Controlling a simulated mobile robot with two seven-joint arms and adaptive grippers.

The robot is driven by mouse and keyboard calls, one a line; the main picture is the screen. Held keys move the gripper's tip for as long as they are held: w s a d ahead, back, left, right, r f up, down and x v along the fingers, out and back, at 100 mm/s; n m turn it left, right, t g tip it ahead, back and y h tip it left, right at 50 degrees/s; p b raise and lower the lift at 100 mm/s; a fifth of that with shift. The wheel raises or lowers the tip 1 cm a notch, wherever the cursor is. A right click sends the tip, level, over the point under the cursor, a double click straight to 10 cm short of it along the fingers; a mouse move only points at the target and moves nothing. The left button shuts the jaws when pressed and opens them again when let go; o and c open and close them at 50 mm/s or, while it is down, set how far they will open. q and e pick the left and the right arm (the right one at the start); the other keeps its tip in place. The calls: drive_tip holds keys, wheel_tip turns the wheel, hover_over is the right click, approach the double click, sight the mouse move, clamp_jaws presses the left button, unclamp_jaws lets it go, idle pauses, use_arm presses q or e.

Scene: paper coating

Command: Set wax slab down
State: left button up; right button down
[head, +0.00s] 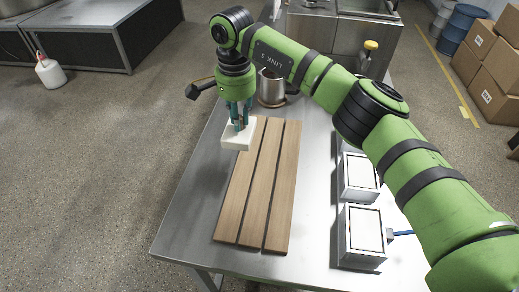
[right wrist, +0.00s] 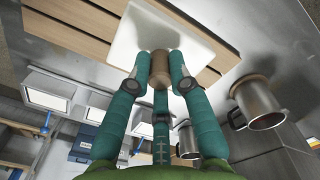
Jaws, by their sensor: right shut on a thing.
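The white wax slab (head: 236,141) hangs under my right gripper (head: 238,122), over the far left end of the slatted wooden board (head: 262,190). In the right wrist view the slab (right wrist: 190,38) lies across the slats and overhangs the board's edge. My right gripper (right wrist: 158,72) is shut, its teal fingers around a brown cylindrical knob (right wrist: 160,68) at the slab. I cannot tell how large the gap between slab and board is. My left gripper is out of view.
A metal mug (head: 271,92) stands just beyond the board; it also shows in the right wrist view (right wrist: 258,103). White-topped metal boxes (head: 362,232) line the right side of the steel table (head: 190,222). The table's left edge is close to the board.

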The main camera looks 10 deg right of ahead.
sight(247, 143)
drive_tip(key=shift+s+r, duration=0.15)
drive_tip(key=s, duration=0.1)
drive_tip(key=s+f+p, duration=0.1)
drive_tip(key=s, duration=0.1)
drive_tip(key=s+d+f+p, duration=0.1)
drive_tip(key=s, duration=0.1)
drive_tip(key=s+f+p, duration=0.2)
drive_tip(key=s+d+f+p, duration=0.1)
drive_tip(key=s+f+p, duration=0.1)
drive_tip(key=f, duration=0.1)
drive_tip(key=s+f+p, duration=0.2)
drive_tip(key=s+f, duration=0.1)
drive_tip(key=shift+d, duration=0.25)
drive_tip(key=shift+f, duration=0.25)
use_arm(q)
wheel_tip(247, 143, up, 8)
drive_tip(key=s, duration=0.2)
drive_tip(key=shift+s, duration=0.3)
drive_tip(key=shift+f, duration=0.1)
use_arm(e)
drive_tip(key=shift+f, duration=0.1)
